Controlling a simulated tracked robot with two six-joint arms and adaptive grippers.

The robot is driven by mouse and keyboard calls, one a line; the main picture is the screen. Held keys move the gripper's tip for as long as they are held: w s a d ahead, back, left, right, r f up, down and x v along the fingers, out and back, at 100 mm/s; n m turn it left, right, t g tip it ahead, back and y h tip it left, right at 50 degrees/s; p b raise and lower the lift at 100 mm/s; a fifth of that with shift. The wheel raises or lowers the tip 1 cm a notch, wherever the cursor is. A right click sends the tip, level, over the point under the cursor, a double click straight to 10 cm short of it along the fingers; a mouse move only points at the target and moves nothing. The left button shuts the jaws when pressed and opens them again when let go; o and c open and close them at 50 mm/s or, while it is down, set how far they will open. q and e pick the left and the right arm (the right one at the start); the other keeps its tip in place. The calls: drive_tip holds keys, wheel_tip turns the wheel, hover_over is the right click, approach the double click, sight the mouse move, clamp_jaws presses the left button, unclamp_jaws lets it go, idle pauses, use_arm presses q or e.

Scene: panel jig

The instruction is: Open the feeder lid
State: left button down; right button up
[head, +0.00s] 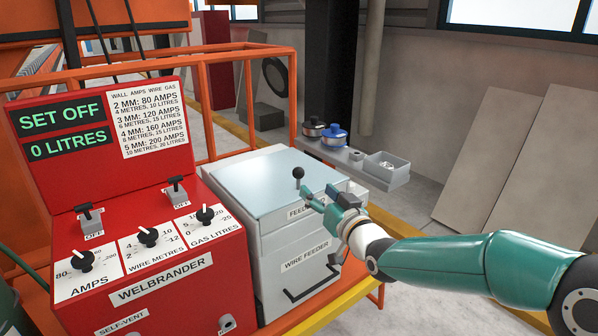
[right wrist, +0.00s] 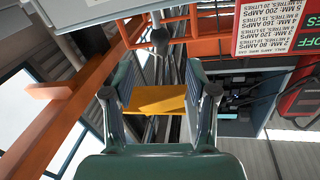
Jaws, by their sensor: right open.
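The wire feeder (head: 290,262) is a pale grey box beside the red welder panel. Its feeder lid (head: 255,180) lies flat and shut on top, with a label on its front edge. A black ball knob (head: 298,172) on a short stem stands near the lid's front edge. My right gripper (head: 318,193) is open, just right of and below the knob, apparently apart from it. In the right wrist view, a round knob (right wrist: 160,37) shows just beyond the open fingertips, with nothing held between them. My left gripper is not in view.
The red welder (head: 130,215) with dials and switches stands left of the feeder. An orange rail frame (head: 225,100) runs behind, and a yellow rail (head: 335,305) in front. A grey shelf (head: 350,160) holds small pots behind the lid. Panels (head: 480,150) lean on the right wall.

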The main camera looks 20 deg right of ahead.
sight(302, 176)
drive_tip(key=w, duration=0.3)
drive_tip(key=w+a+p, duration=0.1)
drive_tip(key=w, duration=0.3)
drive_tip(key=w+p, duration=0.1)
drive_tip(key=w, duration=0.3)
drive_tip(key=shift+a, duration=0.3)
drive_tip(key=shift+c, duration=0.2)
clamp_jaws()
